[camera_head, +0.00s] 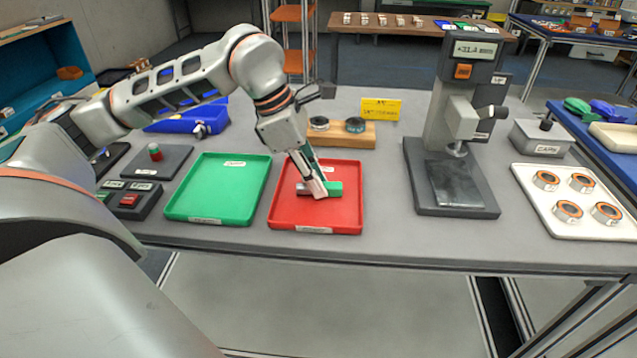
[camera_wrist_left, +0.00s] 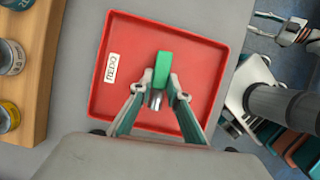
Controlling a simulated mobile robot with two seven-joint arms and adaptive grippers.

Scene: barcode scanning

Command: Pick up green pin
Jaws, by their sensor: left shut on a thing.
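The green pin (camera_head: 334,188) has a green body and a grey metal end, and it is in the red tray (camera_head: 288,220). In the left wrist view the green pin (camera_wrist_left: 162,68) sits between my fingertips, its metal end toward the gripper, over the red tray (camera_wrist_left: 210,58). My left gripper (camera_head: 314,190) reaches down into the red tray and is shut on the green pin. The fingers show on both sides of the pin in the wrist view (camera_wrist_left: 158,97). I cannot tell whether the pin touches the tray floor.
A green tray (camera_head: 218,190) lies left of the red one. A wooden block with round parts (camera_head: 342,136) is behind. A press-like machine (camera_head: 455,130) stands to the right, with a white tray of copper-coloured rings (camera_head: 590,227) beyond. A yellow sign (camera_head: 381,109) stands at the back.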

